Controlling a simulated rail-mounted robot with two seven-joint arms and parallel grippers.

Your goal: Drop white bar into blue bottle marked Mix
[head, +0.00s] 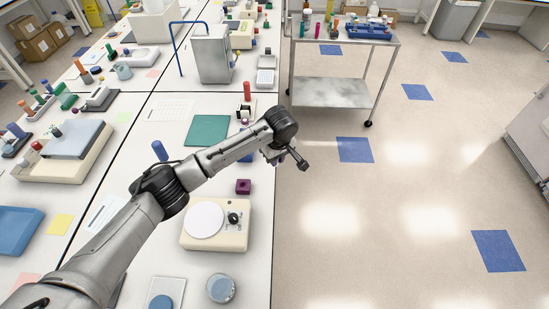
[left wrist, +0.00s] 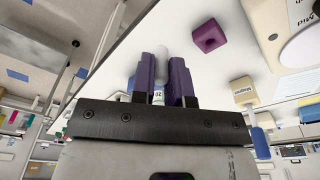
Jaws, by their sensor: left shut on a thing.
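My left gripper (head: 273,158) is over the bench's right edge in the head view, partly hidden by its own wrist. In the left wrist view its purple fingers (left wrist: 160,82) are shut on a small white rounded piece, seemingly the white bar (left wrist: 160,70). A dark blue bottle-like object (head: 160,151) stands on the bench, left of my forearm. A blue object (left wrist: 260,143) also shows at the lower right of the left wrist view. I cannot read Mix on either. My right gripper is not in view.
A cream stirrer with a white round plate (head: 204,220) and a purple block with a hole (head: 243,187) lie near the bench edge. A green mat (head: 207,130) lies behind my forearm. A steel cart (head: 335,92) stands beyond. Open floor lies to the right.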

